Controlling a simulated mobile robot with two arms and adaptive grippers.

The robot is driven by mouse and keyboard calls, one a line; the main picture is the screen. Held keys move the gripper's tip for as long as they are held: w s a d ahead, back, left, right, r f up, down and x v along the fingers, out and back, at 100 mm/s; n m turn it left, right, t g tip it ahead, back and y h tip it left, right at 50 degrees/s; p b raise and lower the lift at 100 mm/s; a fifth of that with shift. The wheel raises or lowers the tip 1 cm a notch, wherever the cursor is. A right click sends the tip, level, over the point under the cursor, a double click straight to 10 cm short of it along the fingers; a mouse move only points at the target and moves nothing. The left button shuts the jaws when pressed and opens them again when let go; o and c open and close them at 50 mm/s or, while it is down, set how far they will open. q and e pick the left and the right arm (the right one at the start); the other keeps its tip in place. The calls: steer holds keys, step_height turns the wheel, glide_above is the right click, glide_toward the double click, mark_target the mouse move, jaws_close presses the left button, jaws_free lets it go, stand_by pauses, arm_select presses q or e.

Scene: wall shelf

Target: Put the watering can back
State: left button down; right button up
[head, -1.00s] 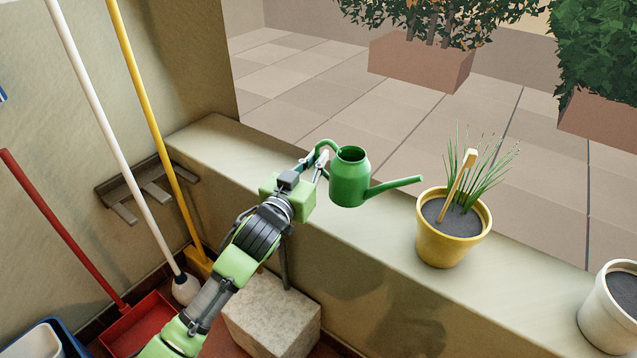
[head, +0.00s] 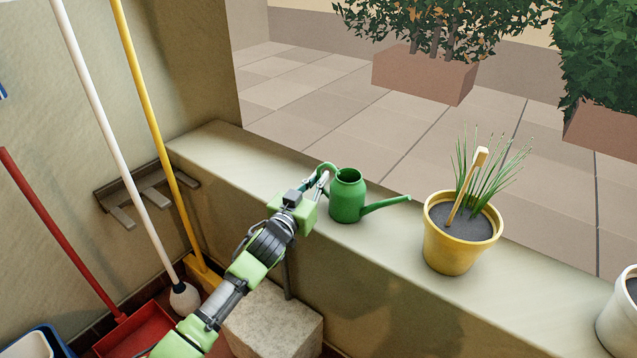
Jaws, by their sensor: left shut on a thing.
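The green watering can (head: 347,198) is upright over the top of the low wall ledge, its spout pointing right toward the yellow pot. Its base looks to be at the ledge surface, but I cannot tell for certain whether it touches. My left gripper (head: 321,178) is shut on the can's handle, on the can's left side. The fingertips are partly hidden by the handle. My right gripper is not in view.
A yellow pot (head: 449,254) with a grassy plant and a wooden-handled tool stands right of the can on the ledge (head: 240,160). A white pot (head: 618,320) is at the right edge. The ledge left of the can is clear.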

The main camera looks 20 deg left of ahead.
arm_select(q)
steer(key=shift+r, duration=0.25)
steer(key=shift+f, duration=0.1)
steer(key=shift+f, duration=0.15)
steer(key=c, duration=2.2)
jaws_free()
steer(key=shift+s, duration=0.1)
